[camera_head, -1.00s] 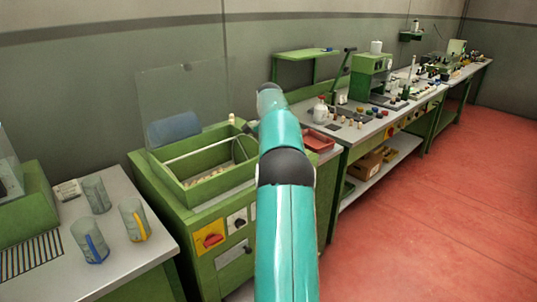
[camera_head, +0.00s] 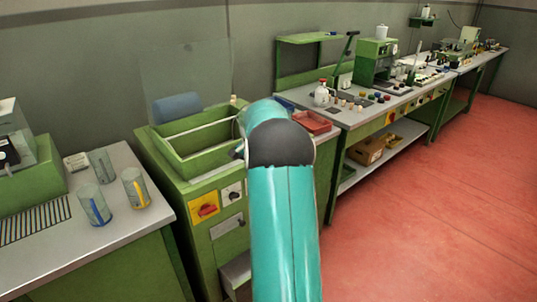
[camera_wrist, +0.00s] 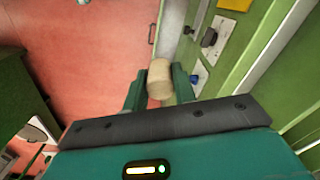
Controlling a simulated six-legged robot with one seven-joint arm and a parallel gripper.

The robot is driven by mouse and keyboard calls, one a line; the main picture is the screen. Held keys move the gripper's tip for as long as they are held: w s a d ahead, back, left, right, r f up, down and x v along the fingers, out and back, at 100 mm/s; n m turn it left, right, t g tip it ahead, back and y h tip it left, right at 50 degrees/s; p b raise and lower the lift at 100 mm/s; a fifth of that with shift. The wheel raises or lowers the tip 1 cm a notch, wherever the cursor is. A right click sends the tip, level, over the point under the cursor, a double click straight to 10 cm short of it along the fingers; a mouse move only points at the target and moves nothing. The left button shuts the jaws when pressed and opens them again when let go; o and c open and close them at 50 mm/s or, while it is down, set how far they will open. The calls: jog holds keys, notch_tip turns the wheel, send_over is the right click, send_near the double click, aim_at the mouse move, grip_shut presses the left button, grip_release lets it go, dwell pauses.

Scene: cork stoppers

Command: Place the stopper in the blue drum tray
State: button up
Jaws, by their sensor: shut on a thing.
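In the wrist view my gripper (camera_wrist: 158,88) is shut on a tan cork stopper (camera_wrist: 160,72), held between its two green fingers. The red floor and the machine's front panel lie beyond it. In the head view my arm hides the gripper and stopper. A green machine (camera_head: 172,160) with an open-topped bin stands left of my arm, with a blue drum (camera_head: 177,106) at its back. I cannot tell which thing is the blue drum tray.
A clear upright panel (camera_head: 190,70) stands behind the bin. A red tray (camera_head: 313,122) lies on the workbench (camera_head: 350,118) at right, with small stoppers and bottles. Red floor (camera_head: 430,210) is free at the right.

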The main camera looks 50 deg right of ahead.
jog(key=w+a+f+n, duration=0.2)
jog(key=a+f+n, duration=0.5)
jog(key=a+f, duration=1)
jog(key=w+a+f+n, duration=0.2)
jog(key=a+f+n, duration=0.6)
jog(key=a+f, duration=1)
jog(key=a, duration=0.9)
jog(key=shift+w+f+n, duration=0.3)
jog(key=shift+w, duration=0.1)
jog(key=shift+d, duration=0.1)
